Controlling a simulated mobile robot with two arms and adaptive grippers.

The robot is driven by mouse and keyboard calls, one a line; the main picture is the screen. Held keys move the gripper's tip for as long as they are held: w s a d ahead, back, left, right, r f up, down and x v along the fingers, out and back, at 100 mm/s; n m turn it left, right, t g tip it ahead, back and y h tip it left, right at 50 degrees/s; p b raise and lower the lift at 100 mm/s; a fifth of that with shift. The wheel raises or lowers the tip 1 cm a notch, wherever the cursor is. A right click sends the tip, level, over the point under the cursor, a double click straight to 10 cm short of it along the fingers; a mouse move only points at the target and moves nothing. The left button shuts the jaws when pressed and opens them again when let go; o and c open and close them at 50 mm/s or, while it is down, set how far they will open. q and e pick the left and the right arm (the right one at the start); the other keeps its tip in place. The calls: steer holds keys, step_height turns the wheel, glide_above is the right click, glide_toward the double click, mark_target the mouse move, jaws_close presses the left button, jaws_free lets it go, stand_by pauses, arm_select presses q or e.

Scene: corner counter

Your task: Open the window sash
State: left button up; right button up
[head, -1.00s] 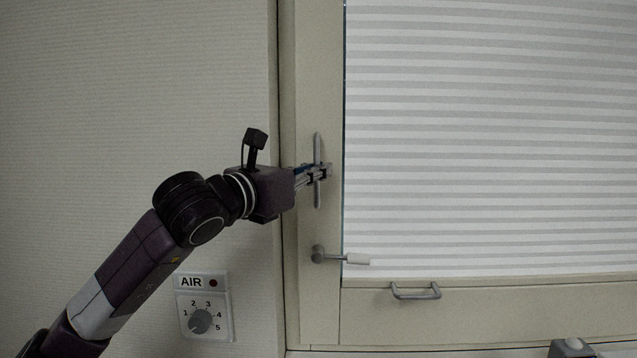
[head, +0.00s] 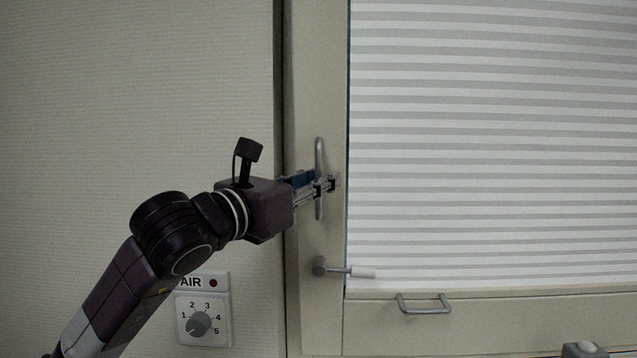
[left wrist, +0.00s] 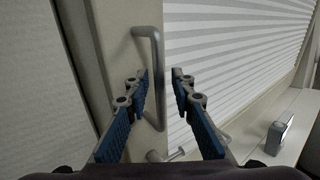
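The window sash (head: 435,318) is a pale frame around a striped white blind. On its left upright is a grey vertical handle (head: 319,150); it also shows in the left wrist view (left wrist: 157,60). Below it sits a grey lever with a white grip (head: 362,272), pointing right. My left gripper (head: 326,187) is at the vertical handle's middle. In the left wrist view its blue fingers (left wrist: 160,88) are apart, one on each side of the handle bar, with a gap visible. My right gripper is not in view.
A grey bow handle (head: 425,308) is on the lower rail. A wall plate marked AIR with a dial (head: 198,323) is at lower left. A small grey box (head: 585,349) is at the bottom right; in the left wrist view it stands on a pale ledge (left wrist: 300,105).

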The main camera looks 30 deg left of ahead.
arm_select(q)
steer(key=shift+s+f, duration=0.1)
steer(key=shift+s, duration=0.05)
steer(key=s+f, duration=0.1)
steer(key=s, duration=1)
steer(key=shift+s+a+f, duration=0.25)
steer(key=shift+s+f, duration=0.05)
stand_by(0.4)
